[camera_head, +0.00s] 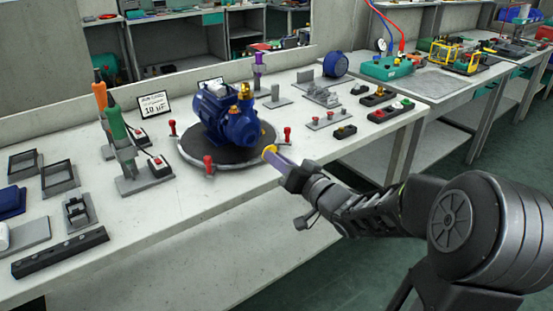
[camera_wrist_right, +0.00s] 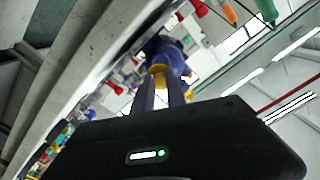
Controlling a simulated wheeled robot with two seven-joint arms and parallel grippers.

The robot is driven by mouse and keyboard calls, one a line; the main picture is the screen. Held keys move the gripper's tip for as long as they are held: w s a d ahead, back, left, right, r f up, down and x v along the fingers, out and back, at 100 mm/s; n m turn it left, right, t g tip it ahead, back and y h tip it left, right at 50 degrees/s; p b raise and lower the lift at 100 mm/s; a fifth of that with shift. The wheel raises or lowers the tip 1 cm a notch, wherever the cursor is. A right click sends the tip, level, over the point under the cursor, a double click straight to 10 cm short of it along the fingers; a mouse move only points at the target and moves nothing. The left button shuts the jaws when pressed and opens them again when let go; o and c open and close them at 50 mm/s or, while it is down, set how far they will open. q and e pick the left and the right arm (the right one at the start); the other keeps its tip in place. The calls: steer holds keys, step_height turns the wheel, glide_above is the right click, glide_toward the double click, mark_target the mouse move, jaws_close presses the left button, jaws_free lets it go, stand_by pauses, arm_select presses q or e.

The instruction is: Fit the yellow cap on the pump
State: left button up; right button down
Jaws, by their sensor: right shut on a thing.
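The blue pump (camera_head: 228,115) stands on a dark round turntable (camera_head: 200,165) on the long workbench, with brass-coloured fittings on its upper right. The yellow cap (camera_head: 269,151) is at the tip of my right gripper (camera_head: 281,160), near the turntable's front right edge and apart from the pump in the head view. In the right wrist view, the yellow cap (camera_wrist_right: 158,70) shows between the two fingertips of my right gripper (camera_wrist_right: 160,88), with the blue pump (camera_wrist_right: 167,48) behind it. The cap covers part of the pump there. My left gripper is not in view.
Red clamp handles (camera_head: 209,164) stand around the turntable. Green and orange screwdrivers (camera_head: 117,125) stand in a holder to the left. Small switch blocks (camera_head: 344,131) and grey fixtures (camera_head: 320,95) lie to the right. The bench front before the turntable is clear.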

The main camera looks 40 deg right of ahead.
mark_target(253, 141)
steer(key=shift+w, duration=0.1)
steer(key=shift+w+b, duration=0.55)
steer(key=shift+w, duration=2.55)
steer(key=shift+w+d, duration=0.1)
steer(key=shift+w, duration=0.35)
steer(key=c, duration=1.3)
jaws_free()
steer(key=shift+s, duration=0.15)
steer(key=shift+s+r+p, duration=0.1)
steer(key=shift+s+p, duration=0.25)
steer(key=shift+s, duration=2.55)
